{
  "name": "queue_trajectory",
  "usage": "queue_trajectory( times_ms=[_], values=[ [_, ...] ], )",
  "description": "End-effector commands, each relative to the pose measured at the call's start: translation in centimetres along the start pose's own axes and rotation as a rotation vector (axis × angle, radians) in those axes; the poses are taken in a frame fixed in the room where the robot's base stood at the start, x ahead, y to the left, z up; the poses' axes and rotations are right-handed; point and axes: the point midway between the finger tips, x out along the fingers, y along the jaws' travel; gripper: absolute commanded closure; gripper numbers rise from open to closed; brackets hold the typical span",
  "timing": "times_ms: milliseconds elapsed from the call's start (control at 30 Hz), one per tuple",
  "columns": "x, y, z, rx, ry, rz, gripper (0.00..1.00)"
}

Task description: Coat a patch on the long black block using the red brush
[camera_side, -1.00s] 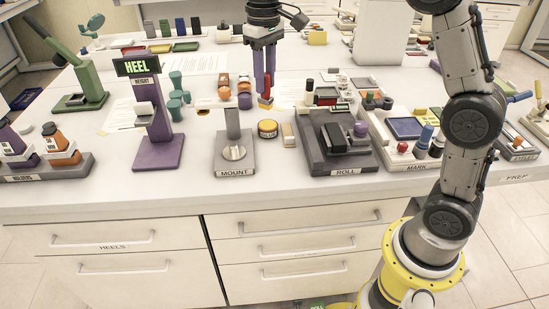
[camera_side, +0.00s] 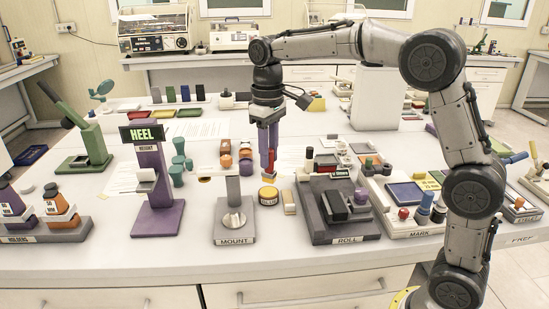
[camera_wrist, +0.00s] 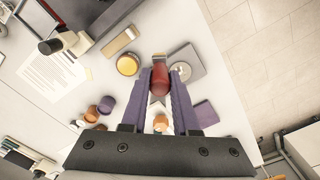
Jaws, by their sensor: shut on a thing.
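My gripper (camera_side: 268,168) has purple fingers shut on the red brush (camera_wrist: 159,80), which points tip down. In the side view the brush's red and yellow lower end shows below the fingers. It is above and just behind the yellow round tin (camera_side: 268,195). The tin is also in the wrist view (camera_wrist: 128,64), left of the brush tip. A black block (camera_side: 335,206) lies on the grey ROLL base, right of the tin. Whether this is the long black block I cannot tell for sure. My gripper is left of it.
The grey MOUNT stand (camera_side: 233,215) is left of the tin, and a tan block (camera_side: 289,202) right of it. Orange and purple cylinders (camera_side: 245,166) stand close behind. The purple HEEL stand (camera_side: 155,190) is further left. The MARK station (camera_side: 410,225) is on the right.

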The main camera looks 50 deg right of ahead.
Motion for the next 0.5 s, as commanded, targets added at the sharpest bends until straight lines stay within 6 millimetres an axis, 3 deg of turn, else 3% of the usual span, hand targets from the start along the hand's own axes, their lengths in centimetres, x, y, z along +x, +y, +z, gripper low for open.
queue_trajectory(
  times_ms=[400,500],
  values=[
    [0.4,5.6,12.9,-0.008,0.005,0.001,1.00],
    [0.2,6.4,15.0,0.032,0.005,0.001,1.00]
  ],
)
